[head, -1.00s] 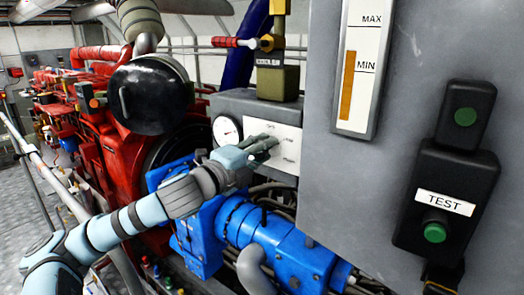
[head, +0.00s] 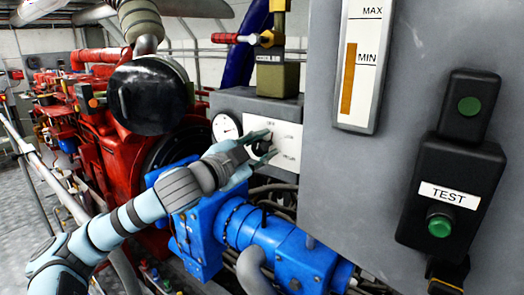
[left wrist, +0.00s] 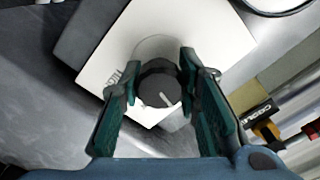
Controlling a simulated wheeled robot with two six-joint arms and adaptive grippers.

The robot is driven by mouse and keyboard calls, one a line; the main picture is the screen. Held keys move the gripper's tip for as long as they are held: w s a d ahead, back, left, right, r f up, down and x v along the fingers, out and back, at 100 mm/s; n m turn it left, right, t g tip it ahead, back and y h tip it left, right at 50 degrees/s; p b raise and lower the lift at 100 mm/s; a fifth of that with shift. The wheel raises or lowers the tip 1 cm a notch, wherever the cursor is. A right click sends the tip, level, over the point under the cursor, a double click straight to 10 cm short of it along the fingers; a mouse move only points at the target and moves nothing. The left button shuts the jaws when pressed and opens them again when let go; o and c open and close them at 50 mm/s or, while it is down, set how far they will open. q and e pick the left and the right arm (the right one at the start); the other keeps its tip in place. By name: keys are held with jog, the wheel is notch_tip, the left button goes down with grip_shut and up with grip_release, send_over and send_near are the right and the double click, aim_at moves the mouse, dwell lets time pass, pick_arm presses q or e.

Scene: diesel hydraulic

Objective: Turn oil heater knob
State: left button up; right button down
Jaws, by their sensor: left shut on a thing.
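The oil heater knob (left wrist: 158,84) is a dark round knob with a pale pointer line, on a white label plate (left wrist: 210,35). In the left wrist view it sits between the two fingers of my left gripper (left wrist: 160,80), one on each side. In the head view, my left gripper (head: 262,148) is at the white plate (head: 288,140) on the grey control box, its fingers one above the other around the dark knob. The fingers hide part of the knob and plate there. My right gripper is in neither view.
A round gauge (head: 227,126) sits left of the plate. A valve with a red handle (head: 226,38) is above the box. Blue pipework (head: 250,225) lies below my gripper. A large grey cabinet (head: 400,200) with a TEST button box (head: 450,190) closes off the right.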

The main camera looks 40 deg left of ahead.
pick_arm(q)
jog(key=shift+n+b, duration=0.3)
jog(key=shift+n, duration=0.9)
jog(key=shift+r, duration=0.1)
jog(key=o, duration=1.2)
notch_tip(320, 180, up, 10)
jog(key=shift+w+f, duration=0.1)
